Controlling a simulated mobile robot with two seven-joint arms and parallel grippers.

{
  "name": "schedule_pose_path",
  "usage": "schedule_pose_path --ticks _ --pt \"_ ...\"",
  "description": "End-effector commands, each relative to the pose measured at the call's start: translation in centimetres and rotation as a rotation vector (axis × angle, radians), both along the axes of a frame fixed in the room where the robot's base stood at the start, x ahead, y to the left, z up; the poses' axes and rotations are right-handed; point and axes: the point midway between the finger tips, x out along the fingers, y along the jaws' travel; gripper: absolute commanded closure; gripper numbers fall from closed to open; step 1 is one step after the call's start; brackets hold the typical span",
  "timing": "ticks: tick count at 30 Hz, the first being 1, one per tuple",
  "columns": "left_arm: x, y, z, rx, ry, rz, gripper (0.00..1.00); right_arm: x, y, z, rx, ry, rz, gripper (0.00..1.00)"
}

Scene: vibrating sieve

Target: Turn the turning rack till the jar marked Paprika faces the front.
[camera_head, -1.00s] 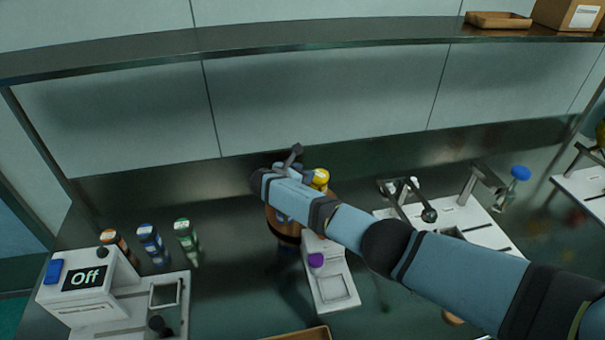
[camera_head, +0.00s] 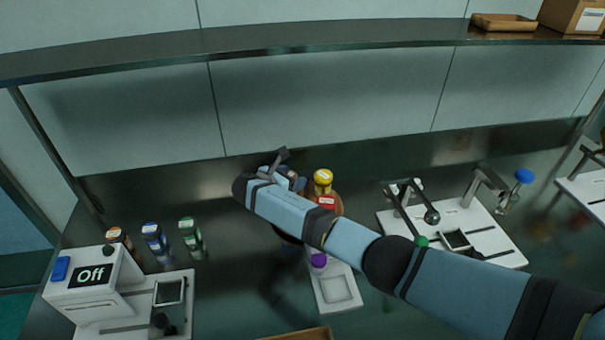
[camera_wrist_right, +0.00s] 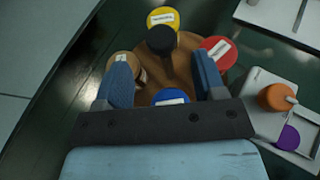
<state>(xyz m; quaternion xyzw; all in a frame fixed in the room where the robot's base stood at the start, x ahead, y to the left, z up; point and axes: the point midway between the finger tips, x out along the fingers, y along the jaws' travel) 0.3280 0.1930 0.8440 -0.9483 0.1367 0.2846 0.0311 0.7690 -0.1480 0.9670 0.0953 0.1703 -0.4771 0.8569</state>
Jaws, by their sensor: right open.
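The turning rack is a round wooden disc (camera_wrist_right: 180,84) with a black knob (camera_wrist_right: 161,40) above its middle. In the right wrist view it bears a yellow-lidded jar (camera_wrist_right: 163,18), a red-lidded jar (camera_wrist_right: 217,51), a blue-lidded jar (camera_wrist_right: 171,97) and a tan-lidded jar (camera_wrist_right: 127,62). The lid labels are too small to read, so I cannot tell which is Paprika. In the head view the yellow jar (camera_head: 323,178) and red jar (camera_head: 327,202) show; my arm hides much of the rack. My right gripper (camera_wrist_right: 162,52) is open above the rack, fingers either side of the knob. My left gripper is out of view.
Orange (camera_head: 119,239), blue (camera_head: 154,238) and green (camera_head: 190,236) jars stand left, behind a white device (camera_head: 90,284) reading "Off". A white unit with a purple knob (camera_head: 319,260) stands in front of the rack. Another white device (camera_head: 480,228) is at right. A shelf (camera_head: 300,38) runs overhead.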

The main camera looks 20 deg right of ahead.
Motion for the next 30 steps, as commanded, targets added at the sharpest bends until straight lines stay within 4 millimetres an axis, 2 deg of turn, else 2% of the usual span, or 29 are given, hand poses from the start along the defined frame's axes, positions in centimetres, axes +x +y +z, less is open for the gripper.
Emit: schedule_pose_path --ticks 3,10,26,30 --pt "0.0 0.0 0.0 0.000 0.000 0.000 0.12 -1.3 2.1 0.9 0.002 0.000 0.002 0.36" --pt "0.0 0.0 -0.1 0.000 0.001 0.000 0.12 -2.9 4.6 2.1 0.000 0.001 0.000 0.36" --pt "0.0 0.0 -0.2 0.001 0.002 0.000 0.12 -3.2 5.1 2.5 -0.001 0.001 -0.001 0.36" --pt "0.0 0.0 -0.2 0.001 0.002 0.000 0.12 -3.7 5.2 1.8 0.025 0.000 -0.004 0.36"
